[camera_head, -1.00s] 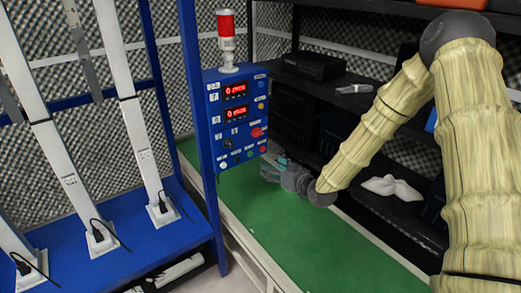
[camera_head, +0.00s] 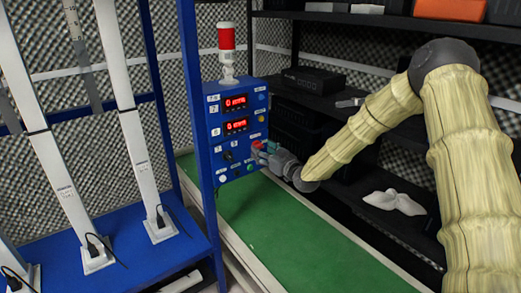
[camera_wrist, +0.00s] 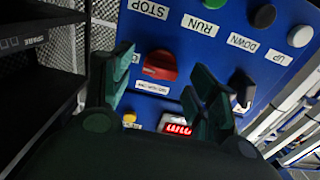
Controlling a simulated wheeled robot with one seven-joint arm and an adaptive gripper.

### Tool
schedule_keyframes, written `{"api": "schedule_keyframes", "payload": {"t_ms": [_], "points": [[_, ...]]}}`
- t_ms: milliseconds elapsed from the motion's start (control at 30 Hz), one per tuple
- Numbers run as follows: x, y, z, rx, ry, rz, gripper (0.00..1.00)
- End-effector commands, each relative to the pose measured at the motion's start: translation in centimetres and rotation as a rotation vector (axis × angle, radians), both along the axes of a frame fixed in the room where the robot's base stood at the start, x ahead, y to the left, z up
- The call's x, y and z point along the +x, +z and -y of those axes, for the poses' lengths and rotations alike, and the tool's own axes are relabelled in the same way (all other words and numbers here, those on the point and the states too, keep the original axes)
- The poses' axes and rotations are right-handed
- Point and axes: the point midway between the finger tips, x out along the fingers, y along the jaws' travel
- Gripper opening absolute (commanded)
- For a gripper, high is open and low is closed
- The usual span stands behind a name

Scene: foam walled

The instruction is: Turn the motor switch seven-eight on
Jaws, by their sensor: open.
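The blue control panel (camera_head: 240,120) has a red rotary switch (camera_head: 257,144) near its right side and a black knob (camera_head: 229,156) at lower left. In the wrist view the red switch (camera_wrist: 160,66) lies between the fingers of my gripper (camera_wrist: 165,85), with a label below it too small to read. The black knob (camera_wrist: 243,88) is just right of the right finger. My gripper (camera_head: 262,155) is open at the panel's lower right, in front of the red switch. I cannot tell whether a finger touches the switch.
STOP, RUN, DOWN and UP labels with buttons show across the top of the wrist view; a green button (camera_wrist: 264,15) is among them. Two lit red displays (camera_head: 235,103) are on the panel. A red-topped signal tower (camera_head: 227,38) stands above it. A green conveyor (camera_head: 290,235) runs below.

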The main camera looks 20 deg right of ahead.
Motion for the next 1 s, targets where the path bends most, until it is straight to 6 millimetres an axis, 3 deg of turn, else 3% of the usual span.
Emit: {"api": "schedule_keyframes", "payload": {"t_ms": [200,533,800,1000], "points": [[1.6,0.0,-0.6,0.0,0.0,0.0,0.59],[1.8,0.0,-0.7,0.001,0.0,-0.001,0.59],[1.8,0.0,-0.6,0.0,0.0,-0.001,0.13],[1.7,0.0,-0.7,-0.006,0.0,0.001,0.14]]}}
